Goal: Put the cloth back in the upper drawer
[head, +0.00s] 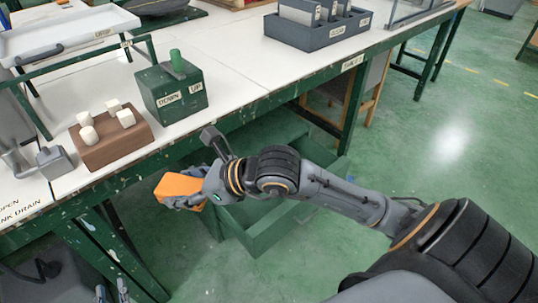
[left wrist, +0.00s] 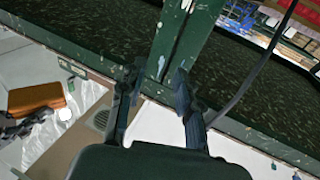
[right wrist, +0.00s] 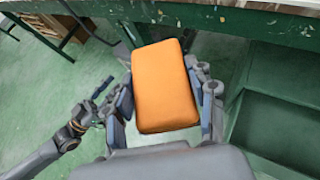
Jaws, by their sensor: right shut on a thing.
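The cloth is an orange, folded, padded block (head: 178,186). My right gripper (head: 184,197) is shut on it, below the table edge, just left of an open green drawer (head: 272,230). In the right wrist view the cloth (right wrist: 164,88) sits between both fingers, and dark green panels (right wrist: 285,125) stand at the right. My left gripper (left wrist: 158,95) has its fingers apart with nothing between them, near a green post. In the head view its fingers (head: 111,290) show low at the left. The cloth also shows at the left of the left wrist view (left wrist: 36,97). I cannot tell which drawer level is open.
The white-topped table (head: 232,85) with green edge runs above the drawer. On it are a green lever box (head: 172,92), a brown block with white pegs (head: 108,135) and a grey divided bin (head: 318,28). Green floor (head: 430,170) is free at the right.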

